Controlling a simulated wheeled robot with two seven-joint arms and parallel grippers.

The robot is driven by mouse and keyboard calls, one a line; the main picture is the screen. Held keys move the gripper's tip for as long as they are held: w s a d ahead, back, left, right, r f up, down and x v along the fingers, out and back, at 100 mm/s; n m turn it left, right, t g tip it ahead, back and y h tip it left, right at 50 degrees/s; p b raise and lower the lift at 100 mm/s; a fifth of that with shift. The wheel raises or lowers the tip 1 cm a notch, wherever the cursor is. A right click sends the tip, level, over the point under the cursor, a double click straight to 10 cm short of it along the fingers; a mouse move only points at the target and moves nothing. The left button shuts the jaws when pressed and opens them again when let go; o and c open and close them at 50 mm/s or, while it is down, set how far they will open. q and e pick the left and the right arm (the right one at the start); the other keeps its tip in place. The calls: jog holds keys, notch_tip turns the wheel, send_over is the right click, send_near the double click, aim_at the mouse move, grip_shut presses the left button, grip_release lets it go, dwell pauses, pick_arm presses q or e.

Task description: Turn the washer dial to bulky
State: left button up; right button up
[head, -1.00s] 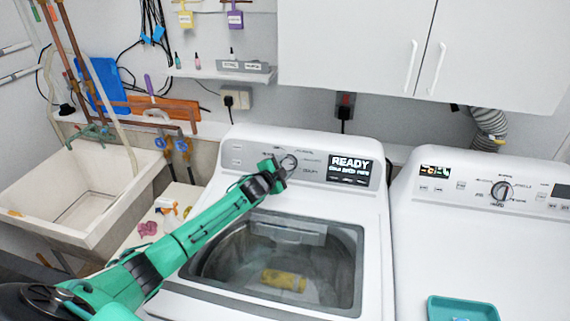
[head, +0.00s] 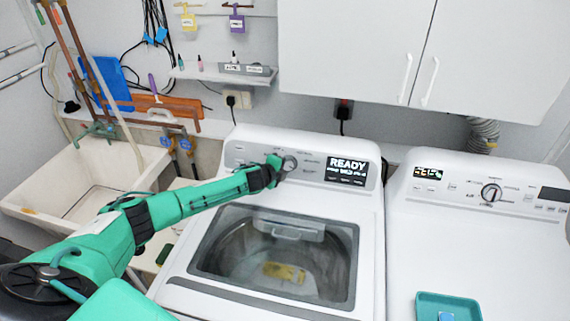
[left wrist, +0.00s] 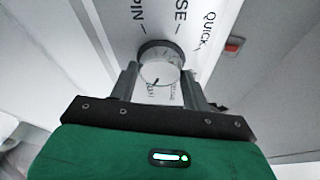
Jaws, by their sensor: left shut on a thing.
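The washer (head: 270,222) is white with a see-through lid, and a yellow item (head: 284,271) shows inside. Its panel carries a round silver dial (head: 290,163) and a screen reading READY. My left gripper (head: 279,165) is at the dial. In the left wrist view the dial (left wrist: 160,68) sits between the two fingers of the left gripper (left wrist: 162,80), which are shut on it. Labels such as SPIN, QUICK and one ending in SE lie around the dial; which one it points to is unclear. My right gripper is not in view.
A second white machine (head: 478,240) with its own knob stands on the right, with a teal tray (head: 447,306) on top. A sink (head: 85,180) is at the left. White cabinets (head: 352,45) hang above, and a small shelf (head: 205,72) is on the wall.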

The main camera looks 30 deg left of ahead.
pick_arm(q)
jog(key=shift+f, duration=0.1)
dwell(0.4)
jog(key=o, duration=1)
jog(key=shift+b+v, duration=0.3)
jog(key=shift+v, duration=0.5)
jog(key=shift+b+v, duration=2.1)
jog(key=shift+v, duration=4.05)
